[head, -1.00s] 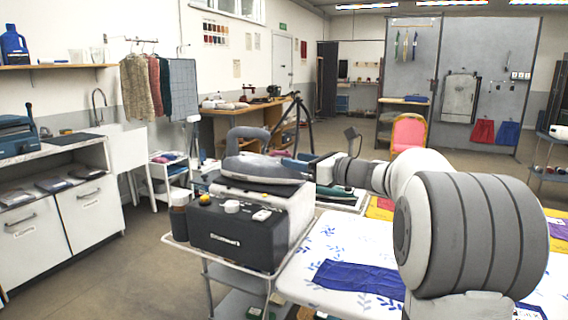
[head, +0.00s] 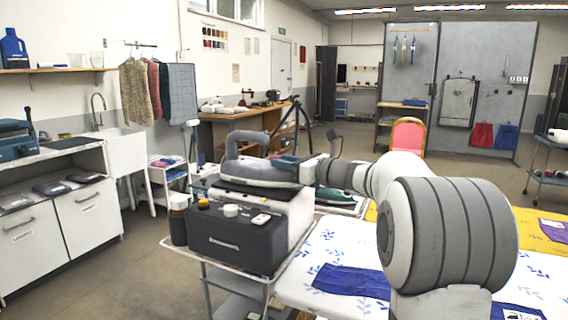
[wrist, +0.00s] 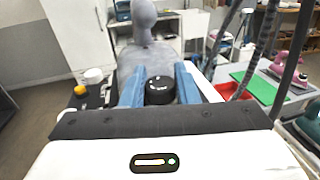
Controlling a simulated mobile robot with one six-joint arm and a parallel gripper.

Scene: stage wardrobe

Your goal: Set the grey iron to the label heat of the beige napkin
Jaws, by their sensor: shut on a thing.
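The grey iron (head: 262,172) sits on top of the white and black steam station (head: 235,241) in the head view, its handle on the left. In the wrist view its grey body and handle (wrist: 144,22) lie straight ahead. My gripper (head: 293,160) reaches it from the right. In the wrist view the blue fingers of my gripper (wrist: 160,88) are shut on the iron's black dial (wrist: 160,91), one on each side. The dial carries small white marks, too small to read. I cannot make out a beige napkin or its label in either view.
A white knob (head: 231,210) and a yellow button (head: 204,203) stand on the station's left part. The ironing board (head: 320,242) bears a blue cloth (head: 345,281) and a yellow cloth (head: 535,226). A pink iron (wrist: 290,68) and a green iron (wrist: 311,122) stand at the right.

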